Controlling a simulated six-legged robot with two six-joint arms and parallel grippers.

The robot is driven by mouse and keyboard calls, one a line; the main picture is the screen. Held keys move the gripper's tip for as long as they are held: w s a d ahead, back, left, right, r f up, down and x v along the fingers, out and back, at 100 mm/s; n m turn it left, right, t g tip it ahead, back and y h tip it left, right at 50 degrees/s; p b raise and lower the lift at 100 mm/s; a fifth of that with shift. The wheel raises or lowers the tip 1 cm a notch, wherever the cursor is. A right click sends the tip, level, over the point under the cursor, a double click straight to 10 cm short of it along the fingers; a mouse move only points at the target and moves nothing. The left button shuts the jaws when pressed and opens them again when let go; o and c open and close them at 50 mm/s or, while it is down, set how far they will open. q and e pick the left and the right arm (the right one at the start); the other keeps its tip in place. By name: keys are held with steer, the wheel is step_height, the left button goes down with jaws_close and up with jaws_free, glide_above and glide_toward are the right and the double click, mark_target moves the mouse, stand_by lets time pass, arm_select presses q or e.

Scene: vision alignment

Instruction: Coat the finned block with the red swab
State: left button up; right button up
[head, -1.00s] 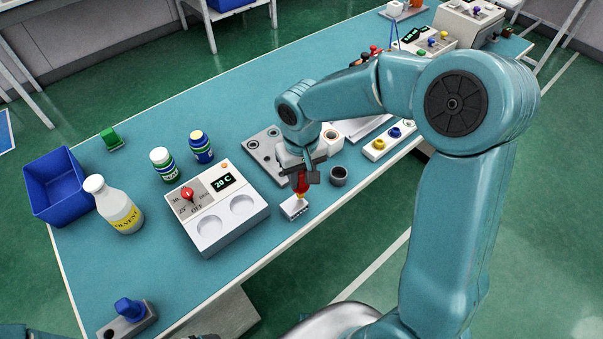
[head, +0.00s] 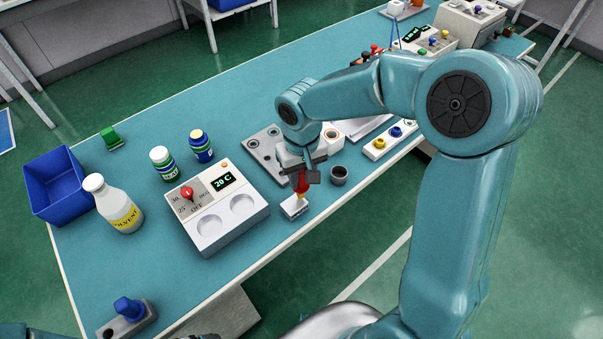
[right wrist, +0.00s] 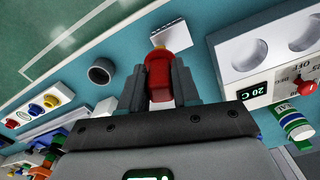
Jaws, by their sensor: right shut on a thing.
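My right gripper (head: 302,178) is shut on the red swab (head: 302,187) and points it down at the white finned block (head: 294,206) on the bench. In the right wrist view the red swab (right wrist: 160,75) sits between the two fingers, with an orange-yellow part at its far end. The finned block (right wrist: 170,34) lies just beyond that end. The swab's tip is over or at the block; I cannot tell whether they touch. My left gripper is not in view.
A hot plate (head: 213,212) with two round wells stands left of the block. A dark grey cup (head: 338,175) stands close on the right. A solvent bottle (head: 120,210), a blue bin (head: 57,185) and two small jars stand further left. Bench is clear in front of the block.

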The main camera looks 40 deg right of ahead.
steer(key=shift+f+b, duration=0.65)
stand_by(1.7)
steer(key=shift+a, duration=0.15)
steer(key=shift+s+a+r+b, duration=0.15)
steer(key=shift+a+b, duration=0.4)
steer(key=shift+a, duration=1.5)
steer(key=shift+d, duration=0.2)
steer(key=shift+d, duration=2.05)
steer(key=shift+a, duration=0.2)
steer(key=shift+a, duration=0.3)
steer(key=shift+a+b, duration=0.45)
steer(key=shift+a, duration=1.3)
steer(key=shift+d, duration=0.15)
